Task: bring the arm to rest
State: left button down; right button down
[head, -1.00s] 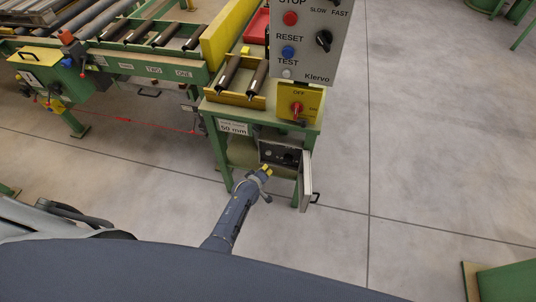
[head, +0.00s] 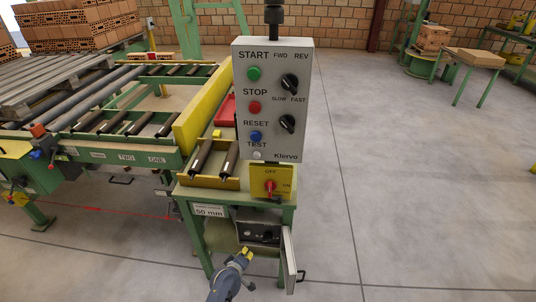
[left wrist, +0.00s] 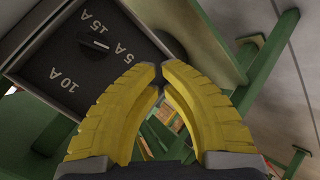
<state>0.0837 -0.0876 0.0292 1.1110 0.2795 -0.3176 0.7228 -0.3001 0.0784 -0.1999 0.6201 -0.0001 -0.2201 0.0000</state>
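My left gripper (head: 247,252) is low in the middle of the head view, with its yellow fingers just in front of an open grey switch box (head: 258,234) under the control stand. In the left wrist view the fingertips (left wrist: 159,72) come together at their ends, with a hollow between the curved fingers and nothing held. A black dial (left wrist: 93,42) marked 5 A, 10 A and 15 A is up and left of the fingertips there. I cannot tell whether the fingers touch the box. My right gripper is in neither view.
The box's door (head: 289,262) hangs open just right of the gripper. Above stand a yellow switch plate (head: 285,183) with a red knob and a grey button panel (head: 270,75). Roller conveyors (head: 135,122) run left. Grey floor (head: 420,190) lies clear to the right.

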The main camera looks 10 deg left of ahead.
pick_arm(q)
jog(key=s+a+f+m+g, duration=0.15)
jog(key=s+f+m, duration=0.35)
jog(key=s+f, duration=0.5)
jog(key=s+f+m+g, duration=0.3)
jog(key=s+f+m, duration=0.2)
jog(key=s+f, duration=0.5)
jog(key=s+a+f+m+g, duration=0.1)
jog(key=s+a+f, duration=0.1)
jog(key=s, duration=1)
jog(key=s+a+f+m+g, duration=0.1)
jog(key=s+a+f+g, duration=0.1)
jog(key=s, duration=1)
jog(key=s+a+f+m+g+y, duration=0.1)
jog(key=s+a+f, duration=0.1)
jog(key=s, duration=0.9)
jog(key=shift+s+a+f+m+g, duration=0.3)
jog(key=shift+s+a+m+g, duration=0.05)
jog(key=shift+s+a+m, duration=0.1)
jog(key=shift+w, duration=0.1)
